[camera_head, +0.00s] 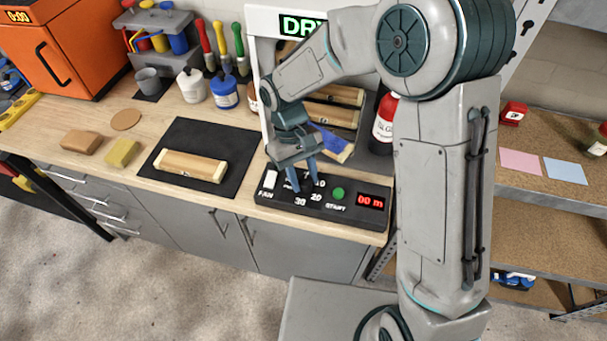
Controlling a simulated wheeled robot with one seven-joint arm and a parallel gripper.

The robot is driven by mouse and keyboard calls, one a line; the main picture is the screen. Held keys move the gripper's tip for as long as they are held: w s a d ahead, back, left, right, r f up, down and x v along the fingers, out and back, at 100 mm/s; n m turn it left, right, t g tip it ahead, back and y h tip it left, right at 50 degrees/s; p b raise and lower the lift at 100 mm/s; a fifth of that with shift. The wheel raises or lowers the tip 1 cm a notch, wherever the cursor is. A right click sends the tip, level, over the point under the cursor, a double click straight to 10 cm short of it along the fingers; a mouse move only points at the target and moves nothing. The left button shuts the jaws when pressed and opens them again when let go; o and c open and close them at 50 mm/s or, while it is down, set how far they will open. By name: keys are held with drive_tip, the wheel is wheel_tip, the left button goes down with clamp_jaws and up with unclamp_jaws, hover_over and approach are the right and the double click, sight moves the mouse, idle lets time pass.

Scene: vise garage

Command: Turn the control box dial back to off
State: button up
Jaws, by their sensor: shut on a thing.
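The black control box (272,199) lies at the front edge of the wooden bench. It bears a white fan switch (270,179), the numbers 20 and 30, a green start button (338,194) and a red display (370,201) that reads "00 m". My gripper (304,186) points down over the left-middle part of the box, with its blue fingers at the dial's place among the numbers. The fingers are shut on the dial, which they mostly hide. I cannot read which way the dial points.
Behind the box stands a white-framed rack with a green "DRY" sign (302,26) and wooden pieces on it. A red bottle (385,120) stands right of the rack. A black mat (236,132) with a wooden block (191,166) lies to the left.

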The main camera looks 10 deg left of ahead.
sight(305, 178)
idle(0.3)
drive_tip(key=o, duration=1)
drive_tip(key=shift+c, duration=0.2)
drive_tip(key=r, duration=0.2)
drive_tip(key=r+b, duration=0.1)
drive_tip(key=r, duration=0.1)
drive_tip(key=shift+w+d+r, duration=0.1)
drive_tip(key=shift+d+r, duration=0.05)
drive_tip(key=shift+d, duration=0.05)
drive_tip(key=d+r+b, duration=0.1)
drive_tip(key=d+r, duration=0.5)
drive_tip(key=d, duration=0.5)
drive_tip(key=shift+r+b, duration=0.3)
drive_tip(key=shift+r, duration=0.05)
drive_tip(key=shift+d, duration=0.1)
drive_tip(key=s+d+r+m+t+y, duration=0.1)
drive_tip(key=s+d+m+t+y, duration=0.1)
drive_tip(key=s+d+m+t, duration=0.4)
drive_tip(key=s+d+m, duration=0.2)
drive_tip(key=d, duration=0.3)
drive_tip(key=shift+s+d+r+y, duration=0.15)
drive_tip(key=shift+s+d+y, duration=0.05)
drive_tip(key=shift+s+y, duration=0.2)
